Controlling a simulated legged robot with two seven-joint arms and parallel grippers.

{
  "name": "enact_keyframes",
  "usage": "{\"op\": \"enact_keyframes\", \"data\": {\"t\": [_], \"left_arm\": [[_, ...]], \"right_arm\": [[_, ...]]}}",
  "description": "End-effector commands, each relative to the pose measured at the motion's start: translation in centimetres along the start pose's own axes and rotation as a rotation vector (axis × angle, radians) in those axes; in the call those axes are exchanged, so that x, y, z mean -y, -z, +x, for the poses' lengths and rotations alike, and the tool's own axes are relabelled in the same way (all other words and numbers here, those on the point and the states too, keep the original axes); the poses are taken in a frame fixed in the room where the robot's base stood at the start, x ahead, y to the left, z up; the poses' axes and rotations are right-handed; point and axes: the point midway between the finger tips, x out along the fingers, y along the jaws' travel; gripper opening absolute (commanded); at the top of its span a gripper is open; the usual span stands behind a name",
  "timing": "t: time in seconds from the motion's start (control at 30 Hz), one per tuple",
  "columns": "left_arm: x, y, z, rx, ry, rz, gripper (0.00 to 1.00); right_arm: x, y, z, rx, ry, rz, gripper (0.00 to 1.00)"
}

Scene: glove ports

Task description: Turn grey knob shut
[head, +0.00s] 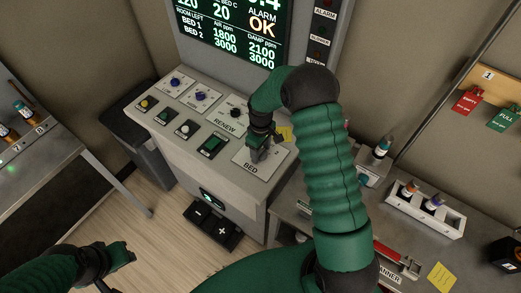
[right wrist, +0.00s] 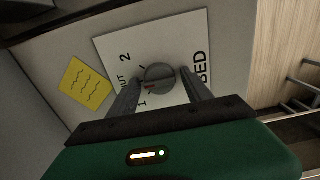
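The grey knob (right wrist: 160,77) sits on a white plate marked BED (right wrist: 115,45), with OUT, 1 and 2 printed around it. A reddish mark shows on the knob near the 1. In the head view the BED plate (head: 248,168) is at the right end of the sloped panel, and my gripper hides most of the knob. My right gripper (head: 262,150) is over the knob. In the right wrist view its two fingers (right wrist: 161,82) stand apart, one on each side of the knob, with small gaps seeming to show. My left gripper (head: 122,254) is low at left, away from the panel.
The console (head: 185,140) also carries a RENEW dial (head: 235,112), blue knobs and several push buttons. A yellow note (right wrist: 85,83) is beside the BED plate. A screen (head: 235,30) stands behind. A bench with a vial rack (head: 425,208) is at right. Foot pedals (head: 213,225) lie below.

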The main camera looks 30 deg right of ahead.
Motion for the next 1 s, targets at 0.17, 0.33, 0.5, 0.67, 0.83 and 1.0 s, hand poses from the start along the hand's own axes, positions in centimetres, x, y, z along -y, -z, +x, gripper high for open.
{"op": "enact_keyframes", "data": {"t": [0.17, 0.33, 0.5, 0.67, 0.83, 1.0], "left_arm": [[0.0, 0.0, 0.0, 0.0, 0.0, 0.0, 0.36], [0.0, 0.0, 0.0, 0.0, 0.0, 0.0, 0.36], [0.0, -0.2, 0.7, 0.0, 0.0, 0.0, 0.36], [0.0, -0.4, 1.6, 0.0, 0.0, 0.0, 0.36], [0.0, -0.6, 2.3, 0.0, 0.0, 0.0, 0.36], [0.0, -0.6, 2.7, 0.0, 0.0, 0.0, 0.36]], "right_arm": [[0.0, 0.0, -0.1, -0.002, -0.001, 0.001, 0.64], [0.0, 0.0, -0.3, -0.003, -0.002, 0.001, 0.64], [-0.1, 0.1, -2.5, -0.006, -0.004, 0.002, 0.64], [-0.2, 0.2, -7.0, -0.008, -0.005, 0.001, 0.64], [-0.2, 0.2, -12.0, -0.006, -0.004, 0.001, 0.64], [-0.3, 0.2, -15.5, -0.003, -0.002, 0.001, 0.64]]}}
